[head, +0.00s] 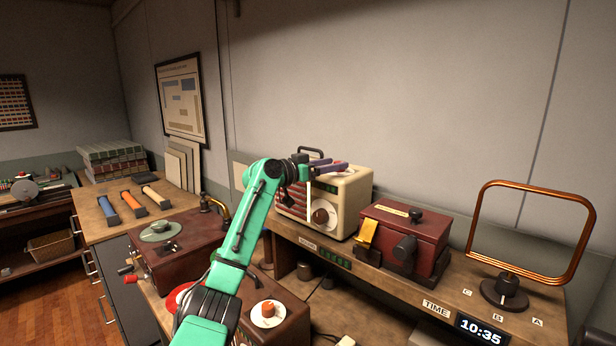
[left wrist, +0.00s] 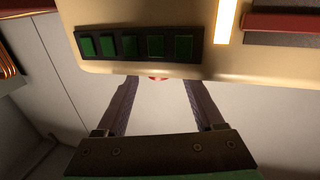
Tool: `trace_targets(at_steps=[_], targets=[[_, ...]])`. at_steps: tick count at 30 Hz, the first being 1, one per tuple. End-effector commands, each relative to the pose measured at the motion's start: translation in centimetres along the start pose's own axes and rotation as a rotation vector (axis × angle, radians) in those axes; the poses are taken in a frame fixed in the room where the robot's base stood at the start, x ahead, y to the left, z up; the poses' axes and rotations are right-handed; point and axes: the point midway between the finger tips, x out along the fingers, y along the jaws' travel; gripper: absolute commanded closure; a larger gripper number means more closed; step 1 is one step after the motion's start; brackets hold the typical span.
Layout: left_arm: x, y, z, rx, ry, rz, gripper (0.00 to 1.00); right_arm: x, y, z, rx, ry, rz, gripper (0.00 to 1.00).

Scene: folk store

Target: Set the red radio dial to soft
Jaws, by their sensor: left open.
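In the left wrist view the open fingers (left wrist: 158,88) point at the radio's cream body (left wrist: 150,18), near a row of green keys (left wrist: 138,46) and a lit strip. A small red spot shows between the fingers. The dial's setting is too small to read. My right gripper is not in view.
A dark red box (head: 405,238) with a black crank stands right of the radio. A copper loop (head: 585,235) stands at far right. An orange knob on a white disc (head: 266,314) sits on a brown box below my arm. A red box (head: 165,262) is at left.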

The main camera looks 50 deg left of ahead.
Motion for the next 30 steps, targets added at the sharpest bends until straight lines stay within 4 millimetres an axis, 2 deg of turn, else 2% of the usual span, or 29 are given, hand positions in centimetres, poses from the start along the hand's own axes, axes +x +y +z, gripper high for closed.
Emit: trace_targets(at_steps=[1,6,10,13,18,30], targets=[[-1.2,-0.1,1.1,0.005,0.0,-0.002,0.3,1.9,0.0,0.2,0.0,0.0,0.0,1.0],[-5.5,-0.1,1.2,0.006,0.0,-0.003,0.3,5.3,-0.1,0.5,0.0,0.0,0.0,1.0],[-8.8,-0.1,1.0,0.004,0.001,-0.002,0.3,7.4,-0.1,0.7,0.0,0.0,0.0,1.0],[-10.6,-0.1,0.7,0.002,0.0,-0.001,0.3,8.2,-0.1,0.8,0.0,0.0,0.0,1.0],[-11.7,0.0,0.2,0.0,0.0,0.0,0.3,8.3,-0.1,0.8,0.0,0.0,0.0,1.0],[-11.6,0.0,0.1,0.0,0.0,0.0,0.3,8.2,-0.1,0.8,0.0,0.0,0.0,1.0]])
